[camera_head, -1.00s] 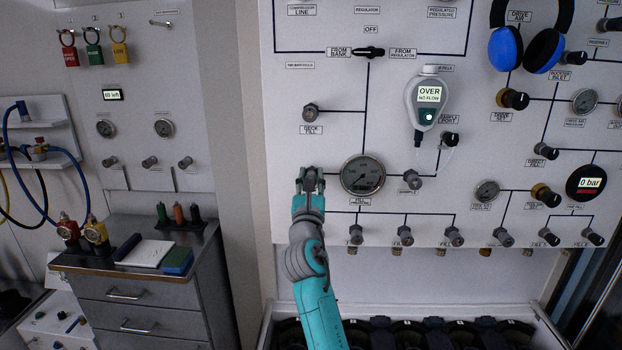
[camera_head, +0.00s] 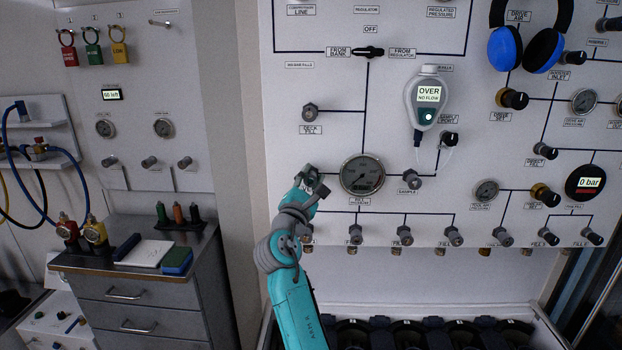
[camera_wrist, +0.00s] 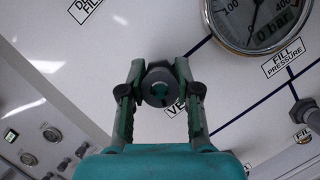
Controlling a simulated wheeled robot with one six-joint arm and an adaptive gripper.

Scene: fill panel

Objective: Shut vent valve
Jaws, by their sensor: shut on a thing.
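The vent valve knob (camera_wrist: 159,88) is a dark round knob on the white panel, with a partly hidden label starting "VE" beside it. My gripper (camera_wrist: 160,90) has a finger on each side of the knob in the wrist view and is shut on it. In the head view my gripper (camera_head: 309,178) is at the panel, just left of the fill pressure gauge (camera_head: 362,175). There the knob is mostly hidden by my gripper. The fill pressure gauge also shows at the top right of the wrist view (camera_wrist: 254,16).
The deck fill knob (camera_head: 310,111) is above my gripper. A sample knob (camera_head: 414,181) is to the right of the gauge, and a row of fill knobs (camera_head: 404,236) runs below. A handheld meter reading "OVER NO FLOW" (camera_head: 428,100) hangs on the panel. A drawer cabinet (camera_head: 140,290) stands left.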

